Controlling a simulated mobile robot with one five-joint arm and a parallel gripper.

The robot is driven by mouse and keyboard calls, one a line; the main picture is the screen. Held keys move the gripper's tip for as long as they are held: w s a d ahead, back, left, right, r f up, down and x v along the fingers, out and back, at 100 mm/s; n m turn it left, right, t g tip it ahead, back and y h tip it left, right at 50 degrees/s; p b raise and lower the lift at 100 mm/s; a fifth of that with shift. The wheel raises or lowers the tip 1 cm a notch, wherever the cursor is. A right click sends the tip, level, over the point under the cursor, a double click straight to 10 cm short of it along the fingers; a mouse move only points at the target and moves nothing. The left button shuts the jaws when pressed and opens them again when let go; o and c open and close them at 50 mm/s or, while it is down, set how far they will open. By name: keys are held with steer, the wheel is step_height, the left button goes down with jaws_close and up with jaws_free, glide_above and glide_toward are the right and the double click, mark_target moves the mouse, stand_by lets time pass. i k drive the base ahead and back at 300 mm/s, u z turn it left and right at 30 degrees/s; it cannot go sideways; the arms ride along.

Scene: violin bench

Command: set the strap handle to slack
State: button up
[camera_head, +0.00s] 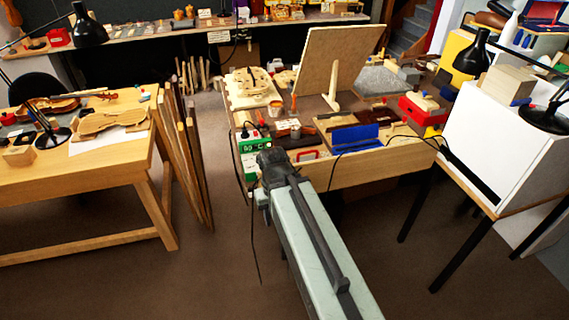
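My arm reaches up from the bottom of the view, and my gripper (268,157) is at its far end, at the front left edge of the middle bench (375,168). The gripper is dark and small, and its fingers cannot be made out. A small red loop-shaped piece (307,155) sits just right of the gripper at the bench's front edge. I cannot tell whether it is the strap handle, and no strap can be made out for certain. The gripper's wrist hides part of the bench edge.
A green box with a display (251,150) stands just left of the gripper, with a dark cable hanging down. A white box (497,143) is at right. A violin table (105,180) is at left. The front floor is clear.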

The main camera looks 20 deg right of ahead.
mark_target(298, 159)
steer(key=u, duration=0.45)
steer(key=k, duration=0.95)
steer(key=u, duration=0.6)
steer(key=i, duration=1.5)
steer(key=z, duration=0.4)
steer(key=i, duration=0.8)
steer(key=z, duration=0.05)
steer(key=k, duration=0.8)
steer(key=z, duration=0.2)
steer(key=i, duration=0.8)
steer(key=u, duration=0.2)
steer(key=k, duration=0.75)
steer(key=z, duration=0.4)
steer(key=i, duration=0.2)
steer(key=u, duration=0.3)
